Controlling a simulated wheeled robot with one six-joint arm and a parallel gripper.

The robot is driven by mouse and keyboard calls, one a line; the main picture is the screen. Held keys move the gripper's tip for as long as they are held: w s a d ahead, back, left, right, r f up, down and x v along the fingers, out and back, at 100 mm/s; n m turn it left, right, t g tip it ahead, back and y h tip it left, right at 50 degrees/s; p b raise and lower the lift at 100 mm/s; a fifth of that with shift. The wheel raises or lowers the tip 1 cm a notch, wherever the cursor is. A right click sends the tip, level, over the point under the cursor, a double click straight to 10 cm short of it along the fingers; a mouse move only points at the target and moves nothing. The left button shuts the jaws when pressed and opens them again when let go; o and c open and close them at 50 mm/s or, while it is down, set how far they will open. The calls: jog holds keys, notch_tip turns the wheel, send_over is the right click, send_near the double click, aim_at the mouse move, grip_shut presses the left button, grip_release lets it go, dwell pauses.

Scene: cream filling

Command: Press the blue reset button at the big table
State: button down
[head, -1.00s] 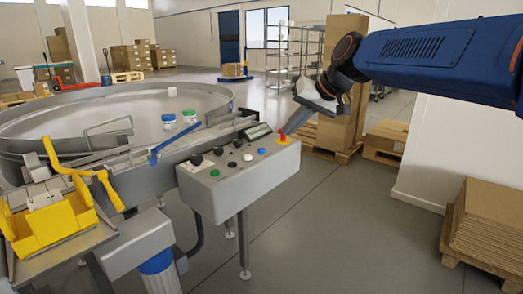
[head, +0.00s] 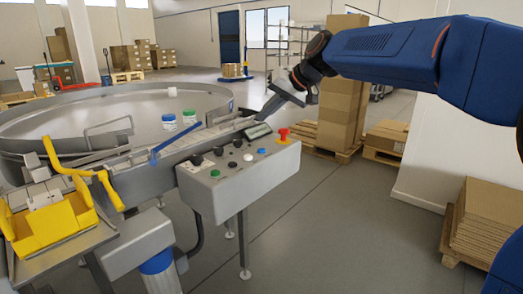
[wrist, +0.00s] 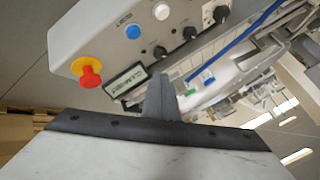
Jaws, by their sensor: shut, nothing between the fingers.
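The blue button (head: 262,151) sits on the sloped top of the grey control box (head: 240,190), at the edge of the big round table (head: 120,105). The blue button also shows in the wrist view (wrist: 133,31), beyond my fingertips and to their left. My gripper (head: 266,113) is shut and empty, with its fingers pointing down and left. It is above and behind the control box's display end, apart from the button. In the wrist view my gripper's fingers (wrist: 157,78) meet in front of the small display (wrist: 126,80).
A red emergency stop (head: 283,133) with a yellow collar in the wrist view (wrist: 88,72) stands near the blue button. A white button (head: 248,157), a green button (head: 214,173) and black knobs share the panel. Stacked cartons (head: 342,105) stand behind; floor is open in front.

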send_over(265, 152)
jog(key=shift+f, duration=3.85)
jog(key=shift+f, duration=0.1)
jog(key=shift+f, duration=0.35)
jog(key=shift+f, duration=0.5)
jog(key=shift+r, duration=0.95)
jog(key=shift+r, duration=0.15)
notch_tip(265, 152, up, 5)
jog(key=shift+f, duration=0.15)
dwell(0.3)
